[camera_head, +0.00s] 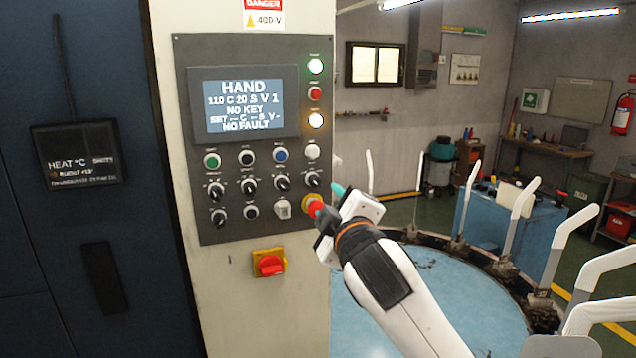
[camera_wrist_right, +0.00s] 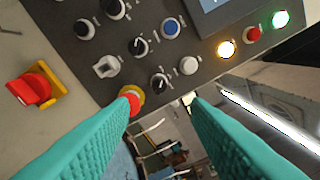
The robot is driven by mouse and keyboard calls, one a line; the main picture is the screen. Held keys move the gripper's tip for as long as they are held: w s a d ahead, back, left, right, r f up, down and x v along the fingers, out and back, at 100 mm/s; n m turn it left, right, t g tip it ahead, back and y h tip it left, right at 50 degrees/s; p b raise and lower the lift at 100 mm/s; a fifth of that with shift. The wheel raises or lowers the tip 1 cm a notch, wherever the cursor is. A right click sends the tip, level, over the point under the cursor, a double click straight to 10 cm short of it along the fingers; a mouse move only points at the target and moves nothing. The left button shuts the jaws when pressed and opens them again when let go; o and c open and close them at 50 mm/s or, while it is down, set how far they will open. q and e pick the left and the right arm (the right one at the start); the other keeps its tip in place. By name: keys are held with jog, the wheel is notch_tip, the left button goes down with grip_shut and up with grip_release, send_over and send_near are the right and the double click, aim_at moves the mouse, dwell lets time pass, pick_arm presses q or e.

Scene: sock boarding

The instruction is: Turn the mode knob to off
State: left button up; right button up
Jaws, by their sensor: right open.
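The control panel (camera_head: 240,222) stands upright on a pale cabinet and carries rows of knobs and buttons. Several black knobs, such as one (camera_head: 282,182) in the third row, have white pointers. A pale grey selector (camera_head: 282,208) sits in the bottom row; it also shows in the right wrist view (camera_wrist_right: 106,66). The labels are too small to read, so I cannot tell which is the mode knob. The screen (camera_head: 244,100) reads "HAND". My right gripper (camera_head: 334,204) is at the panel's lower right; in the right wrist view its teal fingers (camera_wrist_right: 163,104) are apart and empty.
A red mushroom button (camera_head: 314,206) with a yellow surround is close by my right gripper. A red switch on a yellow plate (camera_head: 269,264) sits below the panel. A blue round table (camera_head: 440,305) with upright white forms stands at right.

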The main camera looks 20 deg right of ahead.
aim_at(317, 185)
jog(key=w+p, duration=0.1)
jog(key=w, duration=0.2)
jog(key=w+p, duration=0.1)
jog(key=w, duration=0.2)
jog(key=w+p, duration=0.2)
jog(key=w, duration=0.1)
jog(key=shift+w+d+r, duration=0.1)
jog(key=shift+d, duration=0.15)
jog(key=shift+w, duration=0.4)
jog(key=shift+f, duration=0.2)
grip_shut()
